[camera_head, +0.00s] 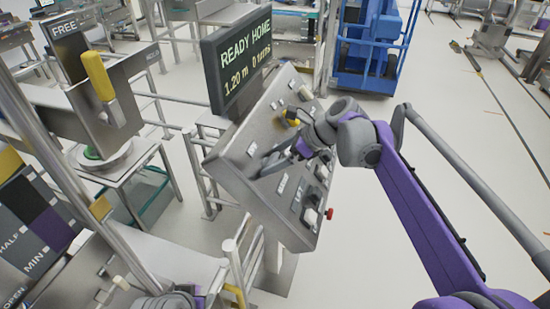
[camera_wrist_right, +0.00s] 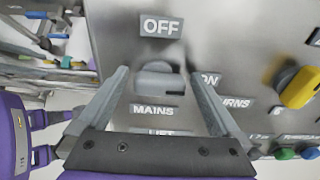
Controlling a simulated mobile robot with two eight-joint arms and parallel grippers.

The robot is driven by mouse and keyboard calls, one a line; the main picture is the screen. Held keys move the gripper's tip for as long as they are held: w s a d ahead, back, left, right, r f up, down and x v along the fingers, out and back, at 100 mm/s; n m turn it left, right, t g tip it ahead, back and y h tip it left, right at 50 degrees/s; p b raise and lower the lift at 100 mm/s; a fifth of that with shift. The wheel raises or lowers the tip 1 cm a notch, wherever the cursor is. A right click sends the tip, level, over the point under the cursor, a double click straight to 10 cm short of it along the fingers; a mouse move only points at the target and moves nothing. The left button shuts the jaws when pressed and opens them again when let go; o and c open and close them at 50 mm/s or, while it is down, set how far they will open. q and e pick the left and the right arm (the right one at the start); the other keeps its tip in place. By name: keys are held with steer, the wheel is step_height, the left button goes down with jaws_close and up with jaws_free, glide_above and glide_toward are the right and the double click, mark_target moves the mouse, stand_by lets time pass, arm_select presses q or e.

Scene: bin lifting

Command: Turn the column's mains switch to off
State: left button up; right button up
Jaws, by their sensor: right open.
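The mains switch is a grey rotary knob (camera_wrist_right: 158,84) on the metal control panel (camera_wrist_right: 115,20), between an OFF label (camera_wrist_right: 162,26) above and a MAINS label (camera_wrist_right: 153,111) below. An ON label (camera_wrist_right: 209,79) is to its right. The knob's grip bar lies roughly sideways in the right wrist view, in line with ON. My right gripper (camera_wrist_right: 159,74) is open, with one finger on each side of the knob; I see gaps, and contact is not clear. In the head view my right gripper (camera_head: 276,160) is at the panel and hides the knob.
A yellow knob (camera_wrist_right: 301,88) is right of the switch, with green and blue buttons below it. A display (camera_head: 240,65) above the panel reads READY HOME, 1.20 m, 0 turns. A red knob (camera_head: 329,214) sticks out at the panel's lower right. A blue frame (camera_head: 375,45) stands behind.

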steer(key=shift+f, duration=0.1)
steer(key=shift+w, duration=0.1)
steer(key=c, duration=1.2)
steer(key=shift+c, duration=0.2)
